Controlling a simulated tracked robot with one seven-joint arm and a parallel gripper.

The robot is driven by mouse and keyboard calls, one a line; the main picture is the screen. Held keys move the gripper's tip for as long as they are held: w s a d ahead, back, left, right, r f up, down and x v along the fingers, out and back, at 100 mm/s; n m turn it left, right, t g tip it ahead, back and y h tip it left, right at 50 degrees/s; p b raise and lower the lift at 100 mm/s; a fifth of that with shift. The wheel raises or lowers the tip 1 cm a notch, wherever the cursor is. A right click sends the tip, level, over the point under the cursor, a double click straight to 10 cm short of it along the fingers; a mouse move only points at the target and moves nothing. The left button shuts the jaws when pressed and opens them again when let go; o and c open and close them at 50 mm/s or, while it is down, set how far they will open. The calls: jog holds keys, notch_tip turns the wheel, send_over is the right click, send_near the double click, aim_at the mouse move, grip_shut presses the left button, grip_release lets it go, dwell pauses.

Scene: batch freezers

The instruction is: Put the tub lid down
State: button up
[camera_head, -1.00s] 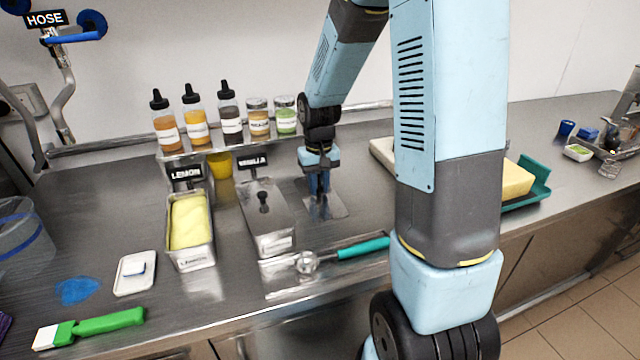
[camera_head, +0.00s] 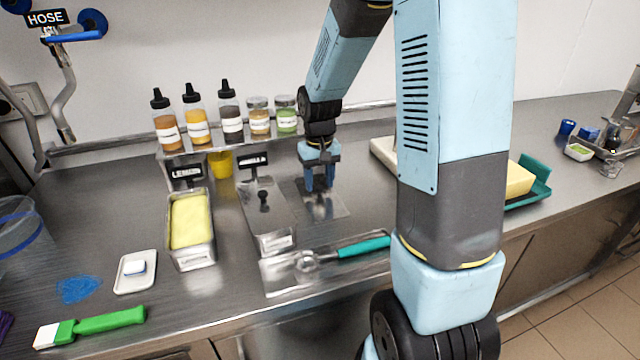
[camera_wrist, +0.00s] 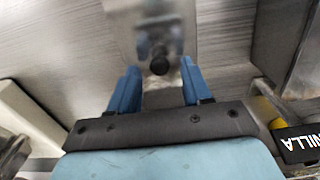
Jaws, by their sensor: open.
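A flat metal tub lid (camera_head: 338,208) lies on the steel counter to the right of the vanilla tub. My gripper (camera_head: 319,188) is above it, fingers spread and pointing down. In the wrist view, the lid (camera_wrist: 182,18) and its dark knob (camera_wrist: 158,65) show just beyond and between the open fingers of my gripper (camera_wrist: 160,68). The fingers do not touch the knob. The lemon tub (camera_head: 192,255) is uncovered, with yellow ice cream inside. The vanilla tub (camera_head: 277,243) has its own lid with a black knob (camera_head: 264,200).
A rack with bottles (camera_head: 197,122) and jars stands behind the tubs. A scoop with a teal handle (camera_head: 362,248) lies in front on a metal tray. A white board (camera_head: 381,152) is to the right. A white dish (camera_head: 135,280) and green-handled scraper (camera_head: 110,321) are front left.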

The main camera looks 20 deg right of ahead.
aim_at(320, 187)
notch_tip(320, 187, up, 11)
jog(key=s+r+t, duration=0.2)
jog(key=s+r, duration=0.3)
jog(key=s, duration=0.6)
jog(key=s+r+t, duration=0.3)
jog(key=s+r, duration=0.3)
jog(key=s, duration=0.5)
jog(key=shift+t, duration=0.3)
